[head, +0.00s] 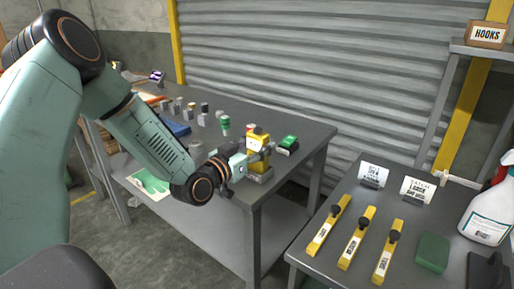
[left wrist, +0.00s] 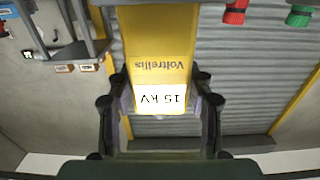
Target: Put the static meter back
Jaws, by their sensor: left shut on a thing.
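The static meter (head: 257,141) is a yellow box at the near right corner of the long grey table. In the left wrist view the meter (left wrist: 155,45) shows its yellow face, with "Voltrellis" and a white "15 kV" label upside down. My left gripper (head: 247,160) is shut on the meter, with a finger on each side of it. A grey block-like holder (head: 260,176) shows just below the meter on the table corner. I cannot tell whether the meter touches it. My right gripper is in neither view.
A green-topped device (head: 289,142) lies close right of the meter. A green bottle (head: 225,125) and several small blocks stand farther back. The near right table (head: 325,270) holds yellow tools (head: 356,242), signs, a green block (head: 432,252) and a spray bottle (head: 487,213).

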